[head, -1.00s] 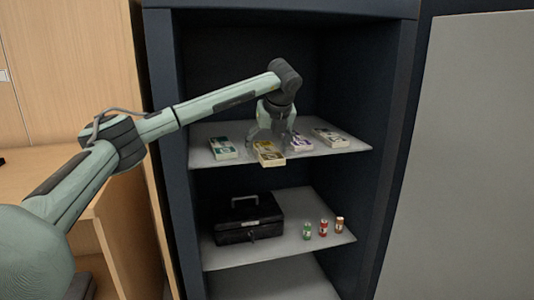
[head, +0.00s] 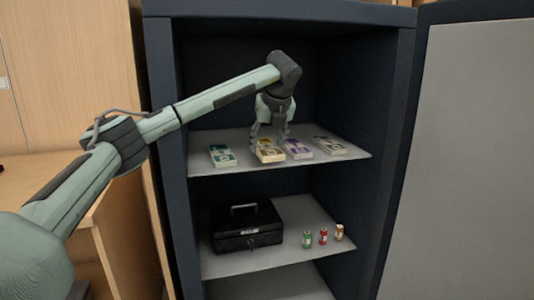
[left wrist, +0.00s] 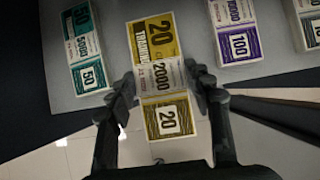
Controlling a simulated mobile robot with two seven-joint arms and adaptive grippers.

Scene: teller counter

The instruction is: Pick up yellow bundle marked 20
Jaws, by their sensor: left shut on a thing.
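The yellow bundle marked 20 (head: 269,153) is at the middle front of the upper cabinet shelf. In the left wrist view the yellow bundle (left wrist: 168,118) lies lengthwise between my fingers, with "20" showing at both ends. My left gripper (head: 268,142) comes down over it from above. In the left wrist view the gripper (left wrist: 160,85) has a finger along each long side, shut on the bundle. The bundle's near end shows past the shelf edge there. I cannot tell whether it is clear of the shelf. My right gripper is not in view.
On the upper shelf (head: 205,169), a green bundle (head: 222,155) lies left of the yellow one. A purple bundle (head: 299,149) and a grey bundle (head: 329,145) lie right. Below are a black cash box (head: 245,228) and small bottles (head: 323,236). Cabinet walls enclose both sides.

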